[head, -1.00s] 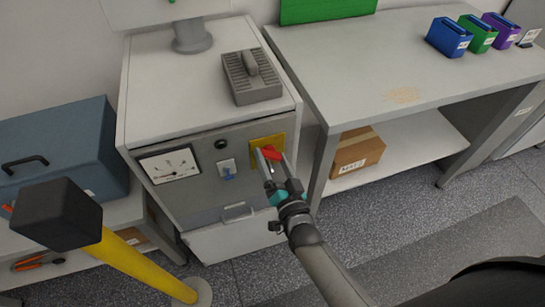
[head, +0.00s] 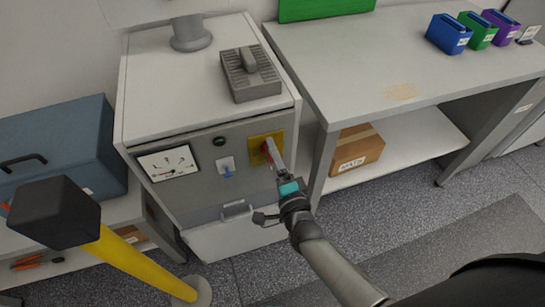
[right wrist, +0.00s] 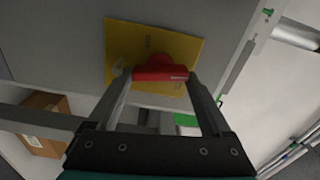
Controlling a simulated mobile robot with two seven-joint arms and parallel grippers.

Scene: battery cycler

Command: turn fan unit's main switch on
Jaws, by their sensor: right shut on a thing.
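The fan unit is a grey and white cabinet (head: 205,222) with a front panel at the left of centre in the head view. Its main switch is a red handle (right wrist: 160,74) on a yellow plate (right wrist: 192,48), seen in the right wrist view. In the head view the red handle (head: 266,149) shows partly behind my gripper, on the yellow plate (head: 256,141). My right gripper (head: 273,152) is shut on the red handle, with one finger at each end of it in the right wrist view. My left gripper is not in view.
The panel also has a dial gauge (head: 168,163), a black knob (head: 219,141) and a blue key-like switch (head: 227,170). A grey slotted block (head: 250,75) lies on top. A yellow post with a black head (head: 55,212) stands at front left. A table (head: 350,60) stands right.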

